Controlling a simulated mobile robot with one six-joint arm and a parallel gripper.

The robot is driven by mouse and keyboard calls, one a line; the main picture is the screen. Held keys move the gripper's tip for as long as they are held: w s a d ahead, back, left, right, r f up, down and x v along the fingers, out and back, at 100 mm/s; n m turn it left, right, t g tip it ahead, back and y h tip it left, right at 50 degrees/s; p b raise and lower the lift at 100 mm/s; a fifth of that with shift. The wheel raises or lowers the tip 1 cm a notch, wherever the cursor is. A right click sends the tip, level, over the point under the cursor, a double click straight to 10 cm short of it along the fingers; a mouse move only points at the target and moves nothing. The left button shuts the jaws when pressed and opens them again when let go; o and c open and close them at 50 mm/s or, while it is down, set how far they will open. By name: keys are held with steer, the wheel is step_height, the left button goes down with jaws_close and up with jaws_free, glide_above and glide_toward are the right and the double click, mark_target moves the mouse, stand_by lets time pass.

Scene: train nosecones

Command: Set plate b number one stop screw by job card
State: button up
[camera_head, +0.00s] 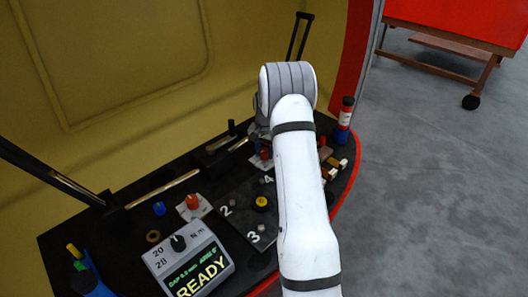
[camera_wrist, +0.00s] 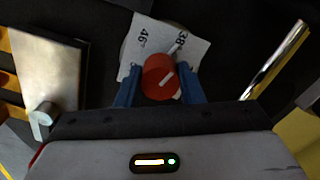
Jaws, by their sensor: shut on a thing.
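In the wrist view my gripper (camera_wrist: 160,82) has its blue fingers shut on a red knob (camera_wrist: 155,72) with a pale pointer mark. The knob sits over a white card (camera_wrist: 197,50) printed 46 and 38. In the head view my arm largely hides the gripper, and a bit of red (camera_head: 265,153) shows below the wrist. A dark plate (camera_head: 240,222) marked 2, 3 and 4 has a yellow-topped piece (camera_head: 261,202) in its middle and small grey screws by the numbers. Number 1 is not visible. I cannot tell which plate is b, and no job card is readable.
A grey tool box (camera_head: 190,262) reads READY, with a dial marked 20 and 28. Another red knob (camera_head: 193,202) on a white card and a blue knob (camera_head: 159,208) stand left of the plate. A red-capped bottle (camera_head: 346,112) stands at the console's right edge.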

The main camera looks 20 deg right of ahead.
mark_target(265, 151)
steer(key=shift+s+d+f, duration=0.1)
stand_by(0.3)
steer(key=o, duration=1)
step_height(265, 151, up, 8)
steer(key=shift+f+p, duration=0.1)
steer(key=shift+p, duration=0.2)
